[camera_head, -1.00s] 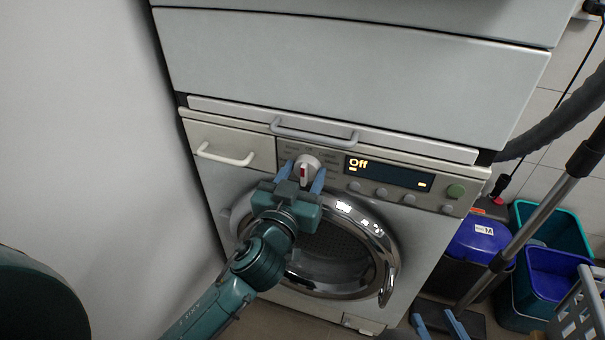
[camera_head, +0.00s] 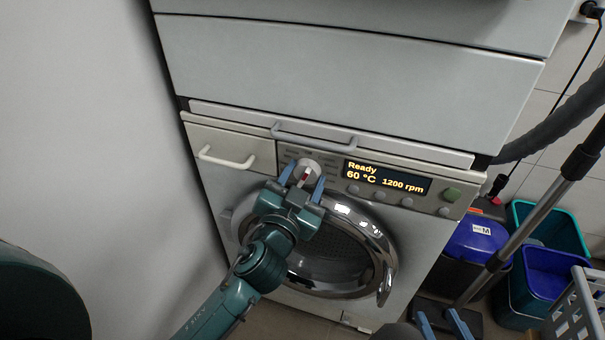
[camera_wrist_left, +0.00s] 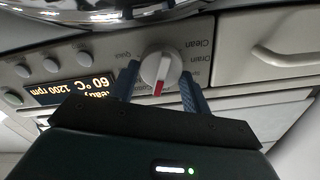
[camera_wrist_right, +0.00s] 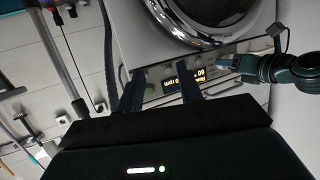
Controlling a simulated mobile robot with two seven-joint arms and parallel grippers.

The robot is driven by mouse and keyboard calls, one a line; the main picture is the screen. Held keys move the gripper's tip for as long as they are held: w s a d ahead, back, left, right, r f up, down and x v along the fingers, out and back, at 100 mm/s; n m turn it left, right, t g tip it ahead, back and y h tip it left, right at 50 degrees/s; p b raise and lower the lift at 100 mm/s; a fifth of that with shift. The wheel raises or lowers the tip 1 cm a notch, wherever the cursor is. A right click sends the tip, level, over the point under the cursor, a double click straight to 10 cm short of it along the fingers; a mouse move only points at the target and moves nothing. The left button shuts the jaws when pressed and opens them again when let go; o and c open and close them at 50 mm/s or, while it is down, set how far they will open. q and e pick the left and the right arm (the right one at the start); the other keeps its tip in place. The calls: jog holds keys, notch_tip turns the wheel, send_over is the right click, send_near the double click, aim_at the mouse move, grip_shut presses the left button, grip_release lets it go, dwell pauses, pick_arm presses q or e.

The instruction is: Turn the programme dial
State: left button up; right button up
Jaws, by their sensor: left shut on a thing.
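The programme dial (camera_head: 309,165) is a round white knob with a red mark on the washer's control panel. It also shows in the left wrist view (camera_wrist_left: 157,66), where words such as Clean, Drain and Quick surround it. My left gripper (camera_head: 303,176) is shut on the dial, one blue finger on each side. The display (camera_head: 388,178) right of the dial reads Ready, 60 °C, 1200 rpm. My right gripper (camera_head: 438,316) is low at the bottom edge, away from the panel. Its fingers are apart and empty in the right wrist view (camera_wrist_right: 161,75).
The washer's round door (camera_head: 335,255) lies below the panel. A white drawer handle (camera_head: 226,157) is left of the dial, and a grey bar handle (camera_head: 315,134) is above it. A vacuum tube (camera_head: 530,225), bins (camera_head: 545,290) and a basket (camera_head: 582,305) stand at the right.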

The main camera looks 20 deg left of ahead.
pick_arm(q)
jog(key=m+p, duration=0.1)
jog(key=m, duration=0.3)
jog(key=shift+r, duration=0.1)
jog(key=shift+d+m+p, duration=0.15)
jog(key=shift+m+p, duration=0.45)
jog(key=shift+m, duration=1)
pick_arm(e)
jog(key=shift+s+d+r+m+t+h, duration=0.1)
jog(key=shift+d+r+m, duration=0.1)
jog(key=shift+r, duration=0.3)
jog(key=shift+s+d+r+m+t+h, duration=0.1)
jog(key=shift+s+d+r+m, duration=0.1)
jog(key=shift+r, duration=0.25)
jog(key=shift+s+d+r+m+t+h, duration=0.1)
jog(key=shift+d+r+m, duration=0.1)
jog(key=shift+r, duration=0.3)
pick_arm(q)
jog(key=o, duration=1)
jog(key=shift+c, duration=0.2)
jog(key=shift+f, duration=0.2)
pick_arm(e)
jog(key=shift+w, duration=0.1)
